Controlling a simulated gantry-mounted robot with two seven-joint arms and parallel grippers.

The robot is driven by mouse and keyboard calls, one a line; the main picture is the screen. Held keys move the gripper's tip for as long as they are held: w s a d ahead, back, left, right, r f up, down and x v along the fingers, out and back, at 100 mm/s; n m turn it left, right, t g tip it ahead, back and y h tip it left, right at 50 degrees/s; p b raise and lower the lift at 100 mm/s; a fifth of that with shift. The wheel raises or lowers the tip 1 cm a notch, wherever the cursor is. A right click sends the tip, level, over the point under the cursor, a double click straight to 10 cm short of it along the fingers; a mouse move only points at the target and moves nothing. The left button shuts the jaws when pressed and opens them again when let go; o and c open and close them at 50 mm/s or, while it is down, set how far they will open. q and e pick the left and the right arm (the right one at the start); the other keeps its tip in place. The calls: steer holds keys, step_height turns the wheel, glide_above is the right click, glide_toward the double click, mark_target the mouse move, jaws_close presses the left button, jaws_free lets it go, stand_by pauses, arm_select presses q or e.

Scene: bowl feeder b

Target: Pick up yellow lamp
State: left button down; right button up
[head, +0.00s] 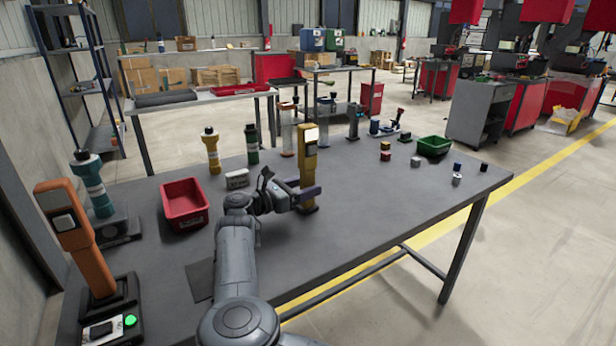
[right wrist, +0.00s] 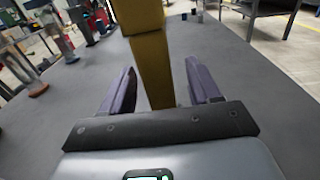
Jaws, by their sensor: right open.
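The yellow lamp (head: 308,160) stands upright on the grey table, with a pale light panel near its top. In the right wrist view its yellow post (right wrist: 152,65) rises between my fingers; its top is cut off by the frame. My right gripper (head: 301,192) is at the lower part of the post. In the right wrist view my right gripper (right wrist: 160,85) is open, with a finger on each side of the post and visible gaps. The lamp's base is partly hidden by the gripper. My left gripper is not in view.
A red bin (head: 184,205) and an orange lamp (head: 75,235) are on the left of the table (head: 360,235). Yellow (head: 212,152) and green (head: 252,145) bottles stand behind. A green bin (head: 434,146) and several small cans are at the right. The front right tabletop is clear.

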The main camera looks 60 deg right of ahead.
steer(key=shift+s+d+r, duration=0.1)
steer(key=shift+d, duration=0.4)
jaws_close()
